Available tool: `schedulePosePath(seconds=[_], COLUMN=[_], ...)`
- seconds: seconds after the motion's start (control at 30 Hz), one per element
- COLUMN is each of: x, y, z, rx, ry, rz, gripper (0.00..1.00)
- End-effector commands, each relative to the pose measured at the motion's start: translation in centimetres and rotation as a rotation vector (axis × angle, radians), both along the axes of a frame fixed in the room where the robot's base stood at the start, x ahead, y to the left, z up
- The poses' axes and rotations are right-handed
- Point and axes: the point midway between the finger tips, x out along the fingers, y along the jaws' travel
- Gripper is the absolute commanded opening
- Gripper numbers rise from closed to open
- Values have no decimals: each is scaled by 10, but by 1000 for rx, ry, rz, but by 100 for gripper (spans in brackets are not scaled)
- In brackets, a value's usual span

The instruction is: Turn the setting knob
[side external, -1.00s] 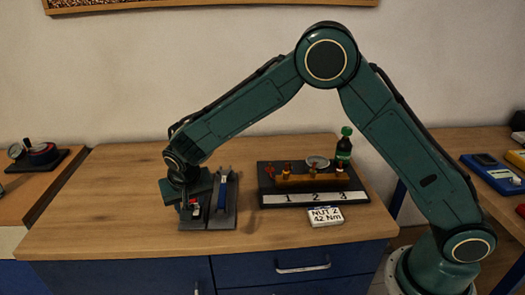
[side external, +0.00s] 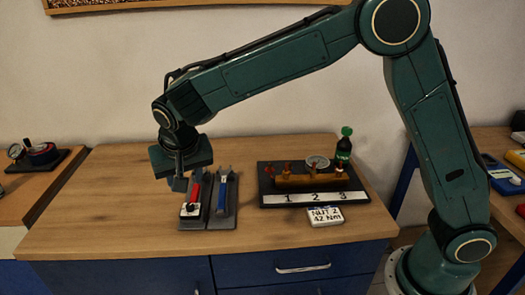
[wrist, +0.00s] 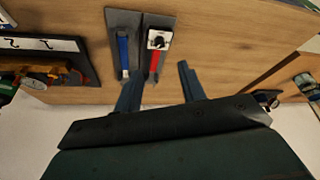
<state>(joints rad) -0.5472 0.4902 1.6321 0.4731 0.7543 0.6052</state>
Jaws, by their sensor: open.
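The setting knob is a small black knob on a white face at the near end of the red-handled tool. It shows in the side external view (side external: 189,208) and in the wrist view (wrist: 157,41). The red handle (side external: 195,190) lies on a dark grey plate (side external: 208,219), parallel to a blue-handled tool (side external: 222,194). My gripper (side external: 180,184) is above and behind the knob, near the far end of the red handle. In the wrist view its two fingers (wrist: 160,88) are apart with nothing between them. The knob's marking is too small to read.
To the right stands a black-based rig (side external: 264,190) with a brass block, a gauge (side external: 317,162) and positions 1, 2, 3. A card (side external: 325,216) reads "NUT 2 42 Nm". The front left table is clear.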

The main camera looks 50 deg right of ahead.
Motion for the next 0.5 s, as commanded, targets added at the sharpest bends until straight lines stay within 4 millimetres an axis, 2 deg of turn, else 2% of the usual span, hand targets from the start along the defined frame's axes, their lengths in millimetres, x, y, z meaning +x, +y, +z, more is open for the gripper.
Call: schedulePosePath(seconds=[0.2,0.5], x=[-6,-8], y=[3,4], z=[18,21], rx=[0,0], ry=[0,0], rz=[0,0], gripper=[40,40])
